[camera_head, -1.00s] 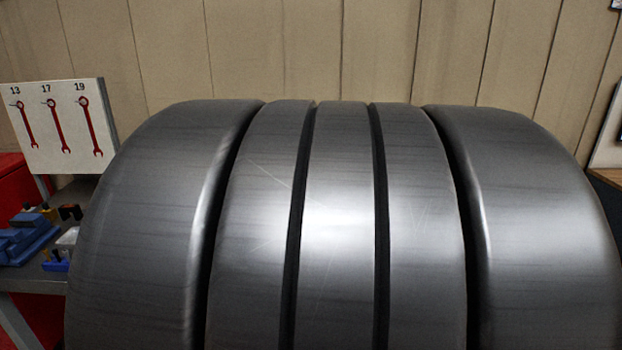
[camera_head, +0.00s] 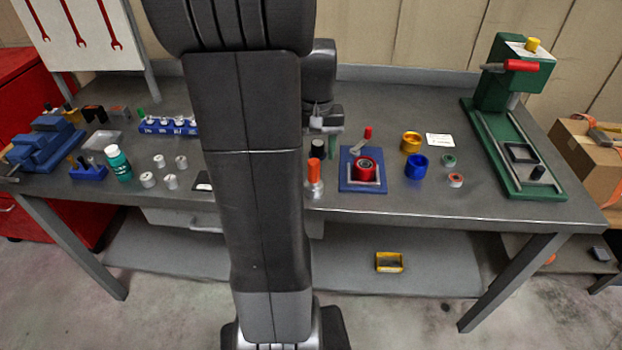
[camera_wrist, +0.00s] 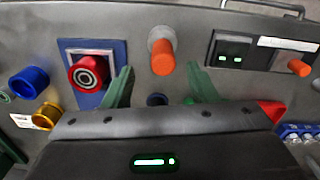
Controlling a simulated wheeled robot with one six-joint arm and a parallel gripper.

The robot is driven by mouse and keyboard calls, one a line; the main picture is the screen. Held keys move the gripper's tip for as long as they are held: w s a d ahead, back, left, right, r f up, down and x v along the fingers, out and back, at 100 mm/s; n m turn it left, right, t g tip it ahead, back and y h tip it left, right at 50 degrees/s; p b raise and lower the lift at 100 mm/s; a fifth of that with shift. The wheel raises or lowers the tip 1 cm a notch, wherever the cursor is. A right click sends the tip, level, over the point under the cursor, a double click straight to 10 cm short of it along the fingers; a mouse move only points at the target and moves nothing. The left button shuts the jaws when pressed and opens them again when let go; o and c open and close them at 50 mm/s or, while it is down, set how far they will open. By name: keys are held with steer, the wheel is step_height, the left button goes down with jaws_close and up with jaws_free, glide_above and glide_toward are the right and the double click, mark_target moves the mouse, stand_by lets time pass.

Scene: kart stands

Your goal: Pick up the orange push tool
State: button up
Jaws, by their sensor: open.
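The orange push tool (camera_head: 314,172) stands upright on the grey bench, with an orange grip on a grey metal base. It also shows in the wrist view (camera_wrist: 162,57), near the top middle. My gripper (camera_wrist: 160,72) is open, with its two green fingers apart and the push tool showing between and beyond their tips. I cannot tell whether the tool is within reach of the fingers. In the head view my arm hides part of the bench, and the gripper is small and partly hidden above and behind the tool.
A blue plate (camera_head: 350,184) with a red ring (camera_head: 366,170) lies just right of the tool. Gold (camera_head: 411,142) and blue (camera_head: 416,166) rings stand farther right, before a green press (camera_head: 515,130). At left are a green bottle (camera_head: 118,162), grey cylinders and a blue vise (camera_head: 45,143).

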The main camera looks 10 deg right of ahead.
mark_target(314, 171)
steer(key=shift+a+f, duration=0.2)
steer(key=shift+f, duration=3.15)
steer(key=c, duration=1.1)
steer(key=shift+o, duration=0.2)
